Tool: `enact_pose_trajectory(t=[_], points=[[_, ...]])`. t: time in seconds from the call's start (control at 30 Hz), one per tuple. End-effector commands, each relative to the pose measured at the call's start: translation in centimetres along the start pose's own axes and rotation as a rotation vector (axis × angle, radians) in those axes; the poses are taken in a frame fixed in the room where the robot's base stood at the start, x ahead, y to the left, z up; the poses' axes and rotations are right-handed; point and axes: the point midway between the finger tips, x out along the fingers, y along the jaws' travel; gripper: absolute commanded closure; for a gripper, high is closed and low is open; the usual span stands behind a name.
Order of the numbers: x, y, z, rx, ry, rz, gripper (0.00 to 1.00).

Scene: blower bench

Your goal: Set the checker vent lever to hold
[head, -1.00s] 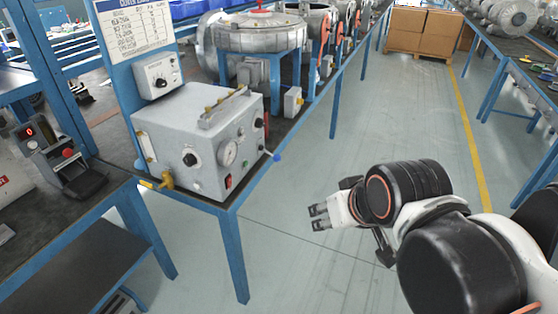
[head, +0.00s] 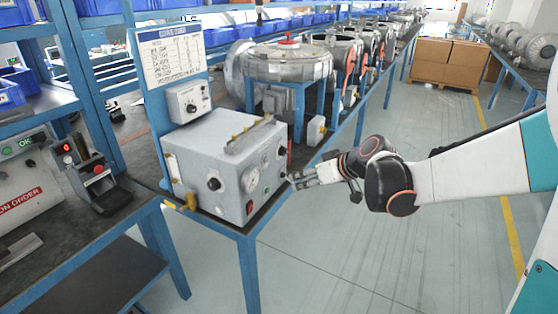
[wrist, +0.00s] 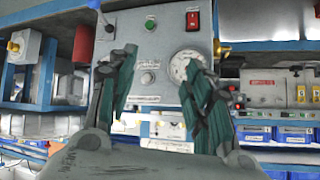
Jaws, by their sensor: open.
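The checker is a grey box (head: 205,150) on the near end of the bench, with a gauge (head: 250,180), black knobs and a red switch (head: 250,207) on its front. A yellow-handled valve (head: 182,203) sits at its lower left front. My gripper (head: 291,181) is open and empty, close to the checker's right front side; contact cannot be told. In the wrist view the open fingers (wrist: 158,80) stand before the checker's panel, partly covering the gauge (wrist: 183,63).
A small grey control box (head: 189,101) and a printed chart (head: 172,53) stand behind the checker. A round metal housing (head: 288,62) is further back on the bench. A black-and-red device (head: 92,175) is on the left bench. The floor (head: 360,255) in front is clear.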

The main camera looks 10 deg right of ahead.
Motion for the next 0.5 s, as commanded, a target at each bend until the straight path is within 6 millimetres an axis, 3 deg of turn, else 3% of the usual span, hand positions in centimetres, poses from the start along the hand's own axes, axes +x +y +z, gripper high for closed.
enact_pose_trajectory(t=[0.27,0.5], points=[[5.8,5.3,-0.6,-0.062,0.144,-0.074,0.54],[10.1,9.5,0.8,-0.124,0.288,-0.112,0.54]])
